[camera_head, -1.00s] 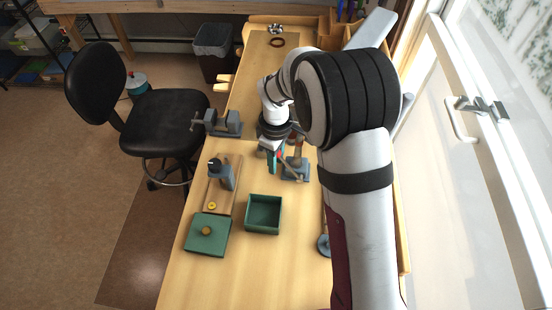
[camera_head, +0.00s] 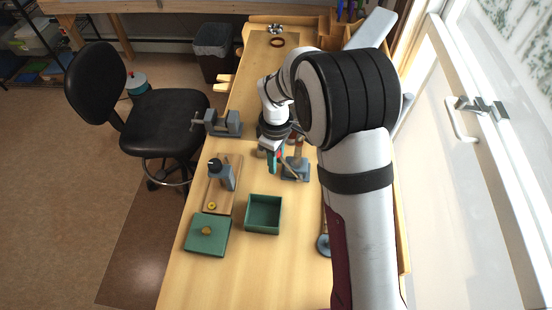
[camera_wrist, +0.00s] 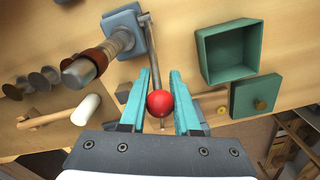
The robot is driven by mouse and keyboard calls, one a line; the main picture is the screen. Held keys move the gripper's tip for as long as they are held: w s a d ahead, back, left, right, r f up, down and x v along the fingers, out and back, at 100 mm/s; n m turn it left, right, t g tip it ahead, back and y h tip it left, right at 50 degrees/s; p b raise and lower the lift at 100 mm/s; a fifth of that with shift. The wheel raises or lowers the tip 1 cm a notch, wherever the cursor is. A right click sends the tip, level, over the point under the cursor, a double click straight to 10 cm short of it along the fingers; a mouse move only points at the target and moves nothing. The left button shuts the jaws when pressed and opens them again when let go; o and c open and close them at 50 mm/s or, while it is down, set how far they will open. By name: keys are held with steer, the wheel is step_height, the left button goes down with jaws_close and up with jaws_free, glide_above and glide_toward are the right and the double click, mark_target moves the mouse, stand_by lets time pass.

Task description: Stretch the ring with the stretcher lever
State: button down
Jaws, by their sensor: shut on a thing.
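The ring stretcher (camera_wrist: 125,33) has a blue-grey base and a stepped metal mandrel in the wrist view; it also stands on the bench in the head view (camera_head: 296,172). A copper-brown ring (camera_wrist: 97,59) sits around the mandrel. The stretcher lever (camera_wrist: 153,55) is a thin metal rod ending in a red ball knob (camera_wrist: 160,103). My gripper (camera_wrist: 161,84) has its two teal fingers on either side of the knob, shut on it. In the head view my gripper (camera_head: 274,161) is beside the stretcher, and the ring is too small to tell clearly.
A green open box (camera_head: 264,214) and a green lid-like block (camera_head: 207,235) with a yellow knob lie nearer. A grey vise (camera_head: 224,123) is on the left bench edge. A white-headed mallet (camera_wrist: 86,110) lies near the stretcher. The front of the bench is clear.

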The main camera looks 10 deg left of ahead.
stand_by(0.4)
steer(key=shift+a+f+h, duration=1)
steer(key=shift+f+h, duration=0.05)
steer(key=shift+h, duration=0.55)
steer(key=shift+a+f+h, duration=0.3)
steer(key=shift+f+h, duration=0.25)
steer(key=shift+h, duration=0.15)
steer(key=shift+a+f+h, duration=0.25)
steer(key=shift+f+h, duration=0.3)
steer(key=shift+h, duration=0.15)
steer(key=c, duration=0.6)
jaws_free()
steer(key=shift+r, duration=0.1)
steer(key=v, duration=1.5)
steer(key=shift+a+r, duration=0.2)
steer(key=shift+r, duration=0.05)
